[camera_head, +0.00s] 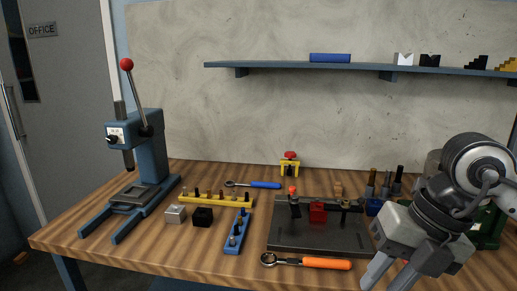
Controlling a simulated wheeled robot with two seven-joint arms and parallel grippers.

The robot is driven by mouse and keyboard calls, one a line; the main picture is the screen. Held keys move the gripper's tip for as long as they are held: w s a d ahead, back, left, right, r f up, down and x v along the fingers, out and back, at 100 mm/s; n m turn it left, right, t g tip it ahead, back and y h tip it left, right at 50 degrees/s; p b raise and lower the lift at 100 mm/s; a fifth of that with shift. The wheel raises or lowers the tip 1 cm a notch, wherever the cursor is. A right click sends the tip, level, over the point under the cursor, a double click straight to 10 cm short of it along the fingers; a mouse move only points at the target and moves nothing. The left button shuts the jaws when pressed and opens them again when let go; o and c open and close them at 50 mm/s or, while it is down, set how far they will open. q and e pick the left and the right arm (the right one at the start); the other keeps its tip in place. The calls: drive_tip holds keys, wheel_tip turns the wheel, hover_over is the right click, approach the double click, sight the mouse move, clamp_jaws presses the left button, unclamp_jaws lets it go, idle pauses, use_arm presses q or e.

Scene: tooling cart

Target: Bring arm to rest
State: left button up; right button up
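My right arm comes in from the right edge in the head view, with its grey wrist joints bent down over the right end of the wooden workbench (190,262). My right gripper (383,282) points down and left at the front right of the bench. Its two fingers are apart, with nothing seen held between them. The fingertips reach the bottom edge of the picture, so their height above the bench is hard to tell. My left arm and gripper are not in view.
A dark fixture plate (320,243) with a red block (318,212) lies left of the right gripper. An orange-handled ratchet (315,263) lies before it. A green object (487,230) is partly hidden behind my arm. A blue press (150,160) stands left. The front-left bench is clear.

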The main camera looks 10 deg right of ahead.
drive_tip(key=a+r+m+y, duration=0.2)
drive_tip(key=a+r+y, duration=0.1)
drive_tip(key=a+y, duration=1.45)
drive_tip(key=w+d+f+m+t+h, duration=0.35)
drive_tip(key=f+m+t+h, duration=0.45)
drive_tip(key=m, duration=0.4)
drive_tip(key=w+d+f+m+t+h, duration=0.35)
drive_tip(key=f+m+t+h, duration=0.25)
drive_tip(key=f+m+t, duration=0.35)
drive_tip(key=s+d+f+m+g+h, duration=0.1)
drive_tip(key=s+f+m+g+h, duration=0.1)
drive_tip(key=s+f, duration=0.4)
drive_tip(key=s+d+f+m+g+h, duration=0.1)
drive_tip(key=s+f+m+g, duration=0.3)
drive_tip(key=f, duration=0.8)
drive_tip(key=s+g+h, duration=0.1)
drive_tip(key=s+g, duration=0.1)
drive_tip(key=shift+s+d+g, duration=0.15)
drive_tip(key=shift+d+g, duration=0.2)
